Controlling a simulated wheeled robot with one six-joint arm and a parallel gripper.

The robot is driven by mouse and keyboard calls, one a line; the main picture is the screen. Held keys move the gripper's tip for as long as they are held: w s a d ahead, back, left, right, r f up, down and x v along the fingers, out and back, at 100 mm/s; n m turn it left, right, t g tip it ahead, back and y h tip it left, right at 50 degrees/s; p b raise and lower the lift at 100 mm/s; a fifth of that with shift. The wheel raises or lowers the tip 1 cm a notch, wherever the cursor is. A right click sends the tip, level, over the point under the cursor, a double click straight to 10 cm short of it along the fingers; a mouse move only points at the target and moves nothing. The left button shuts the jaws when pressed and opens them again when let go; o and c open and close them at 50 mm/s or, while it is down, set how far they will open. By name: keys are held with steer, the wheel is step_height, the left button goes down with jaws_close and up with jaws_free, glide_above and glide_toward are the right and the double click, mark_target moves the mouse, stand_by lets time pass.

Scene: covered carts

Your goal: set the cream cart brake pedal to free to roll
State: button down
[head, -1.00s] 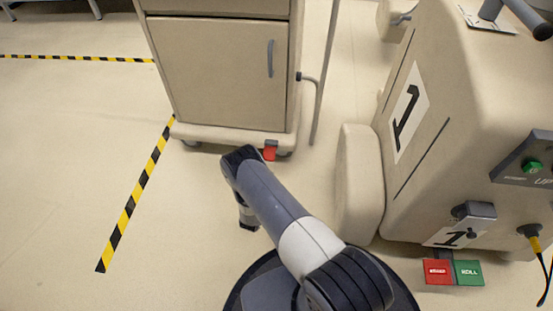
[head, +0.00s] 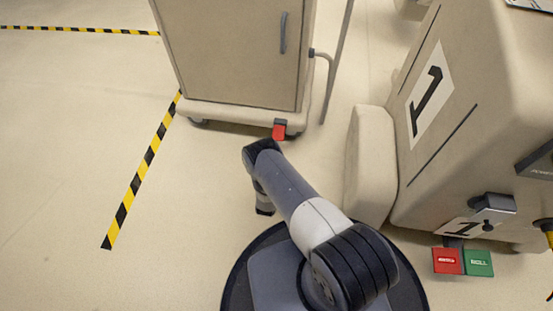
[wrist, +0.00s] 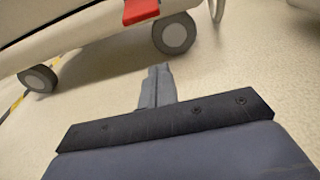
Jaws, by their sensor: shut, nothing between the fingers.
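The cream cart (head: 235,60) stands ahead with its door facing me. Its red brake pedal (head: 279,131) sticks out at the right of its lower front edge, and it also shows in the wrist view (wrist: 141,10), at the top edge and partly cut off. I cannot read a label on it. My gripper (head: 264,209) hangs low in front of the cart, on the near side of the pedal and apart from it. In the wrist view my gripper (wrist: 158,72) is shut and empty, with its fingers below the pedal in the picture.
A bulky cream unit (head: 440,140) marked 1 stands at the right, with a red pedal (head: 447,261) and a green pedal (head: 479,263) low on its front. Cart wheels (wrist: 174,33) show beside the pedal. Yellow-black floor tape (head: 140,180) runs at the left; floor there is clear.

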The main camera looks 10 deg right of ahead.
mark_target(279, 133)
steer(key=b+x, duration=0.1)
steer(key=x, duration=0.3)
steer(key=b+x, duration=0.2)
steer(key=x, duration=0.1)
steer(key=shift+w+d+f, duration=0.2)
steer(key=shift+w+f, duration=0.05)
steer(key=shift+w, duration=0.05)
steer(key=shift+s+a+r, duration=0.1)
steer(key=shift+s+r, duration=0.1)
steer(key=shift+r, duration=1.95)
steer(key=shift+r, duration=0.1)
